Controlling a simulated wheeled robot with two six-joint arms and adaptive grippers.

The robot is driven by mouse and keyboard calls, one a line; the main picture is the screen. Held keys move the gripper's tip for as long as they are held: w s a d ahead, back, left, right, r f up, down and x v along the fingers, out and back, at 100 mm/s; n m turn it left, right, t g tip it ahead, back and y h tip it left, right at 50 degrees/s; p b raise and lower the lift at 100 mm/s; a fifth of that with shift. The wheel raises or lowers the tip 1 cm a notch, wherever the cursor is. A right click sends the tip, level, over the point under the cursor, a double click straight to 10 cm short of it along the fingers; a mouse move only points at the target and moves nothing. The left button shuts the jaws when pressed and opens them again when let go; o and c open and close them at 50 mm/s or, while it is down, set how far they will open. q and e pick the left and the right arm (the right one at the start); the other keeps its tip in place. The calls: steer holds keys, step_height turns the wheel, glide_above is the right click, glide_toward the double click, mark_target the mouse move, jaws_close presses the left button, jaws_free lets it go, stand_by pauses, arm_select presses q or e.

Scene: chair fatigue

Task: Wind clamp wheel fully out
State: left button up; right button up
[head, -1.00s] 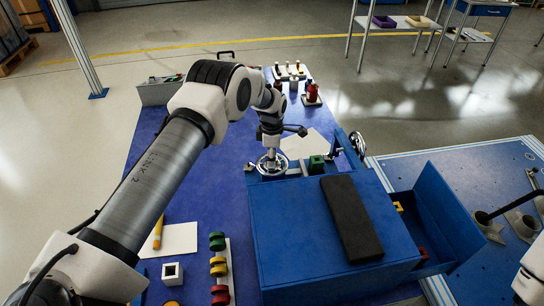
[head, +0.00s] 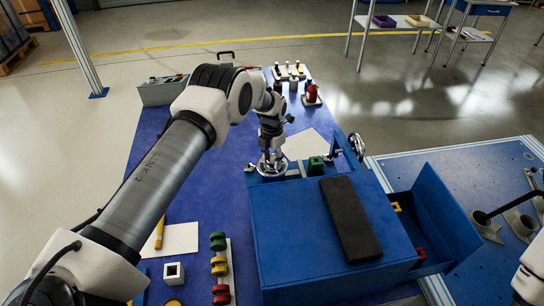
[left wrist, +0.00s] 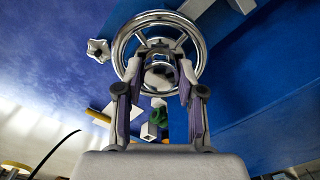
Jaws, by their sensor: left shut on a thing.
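The clamp wheel (head: 262,170) is a shiny chrome handwheel at the back left corner of the blue box-shaped fixture (head: 290,215). My left gripper (head: 271,153) points down onto it from above. In the left wrist view the chrome rim (left wrist: 117,45) circles my left gripper (left wrist: 159,68), whose two fingers are shut on the middle of the wheel. The fingers partly hide the hub. A small green block (head: 316,165) sits beside the wheel on the fixture. A second chrome wheel (head: 358,146) stands upright to its right.
A dark pad (head: 351,218) lies on the fixture top. An open blue bin (head: 440,215) is at its right. A rack of coloured rings (head: 219,261) and a white square block (head: 173,273) lie at the front left. Bottle-like red parts (head: 312,92) stand behind.

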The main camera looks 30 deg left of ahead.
mark_target(272, 159)
arm_select(q)
steer(key=shift+s+f+n+p, duration=0.1)
steer(key=shift+n+p, duration=0.95)
steer(key=shift+n, duration=0.15)
steer(key=o, duration=1.1)
steer(key=shift+o, duration=0.2)
step_height(272, 159, up, 7)
steer(key=shift+r, duration=0.2)
